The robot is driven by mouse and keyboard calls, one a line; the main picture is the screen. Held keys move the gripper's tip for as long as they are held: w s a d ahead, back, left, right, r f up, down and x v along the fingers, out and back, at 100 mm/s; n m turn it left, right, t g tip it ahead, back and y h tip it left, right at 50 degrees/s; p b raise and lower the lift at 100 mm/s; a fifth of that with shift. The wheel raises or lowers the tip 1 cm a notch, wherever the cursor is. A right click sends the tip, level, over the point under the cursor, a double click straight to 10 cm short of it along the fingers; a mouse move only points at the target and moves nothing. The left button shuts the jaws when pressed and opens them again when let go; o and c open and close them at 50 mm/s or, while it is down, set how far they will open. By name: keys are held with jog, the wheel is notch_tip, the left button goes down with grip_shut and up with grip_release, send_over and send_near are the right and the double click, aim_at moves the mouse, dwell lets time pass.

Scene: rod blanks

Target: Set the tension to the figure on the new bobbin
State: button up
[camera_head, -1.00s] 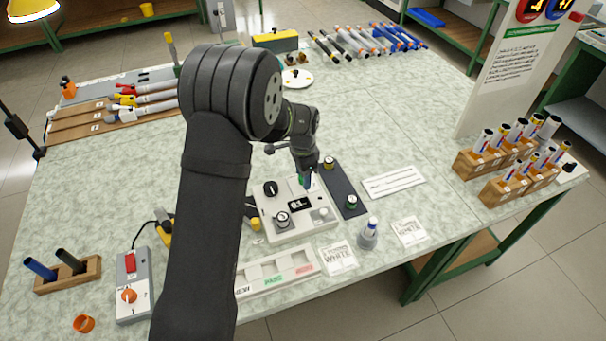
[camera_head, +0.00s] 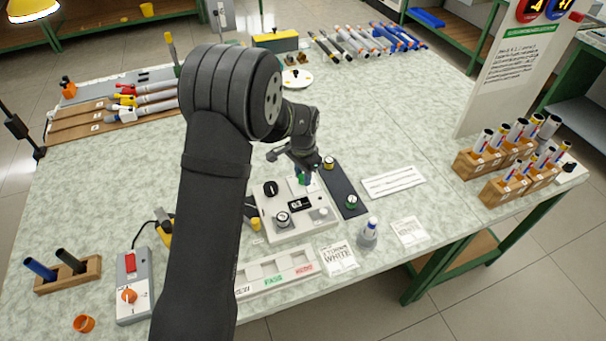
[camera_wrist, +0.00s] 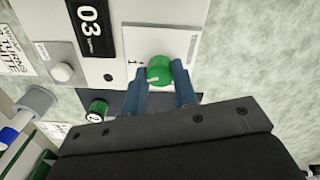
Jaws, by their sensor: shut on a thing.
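My gripper (camera_head: 304,177) is over the back right of the white control box (camera_head: 283,232). In the wrist view its two blue fingers (camera_wrist: 162,82) are shut on a green round knob (camera_wrist: 159,68), which stands on a white plate. The box's dark display (camera_head: 300,204) reads 03 in the wrist view (camera_wrist: 90,22); I cannot tell whether it has a decimal point. A green-topped spool (camera_head: 351,202) and a yellow-topped spool (camera_head: 328,162) stand on a dark strip (camera_head: 340,185) right of the box.
A black knob (camera_head: 270,188) and a grey dial (camera_head: 283,219) are on the box. A labelled tray (camera_head: 276,272) lies in front. A grey cup (camera_head: 367,238) with a blue-white rod and white cards (camera_head: 409,230) are at right. Wooden racks (camera_head: 487,160) stand far right.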

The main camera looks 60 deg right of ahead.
jog(key=n, duration=0.4)
jog(key=shift+n, duration=0.4)
jog(key=n, duration=1)
jog(key=shift+n, duration=2.6)
jog(key=o, duration=1)
jog(key=shift+r, duration=0.1)
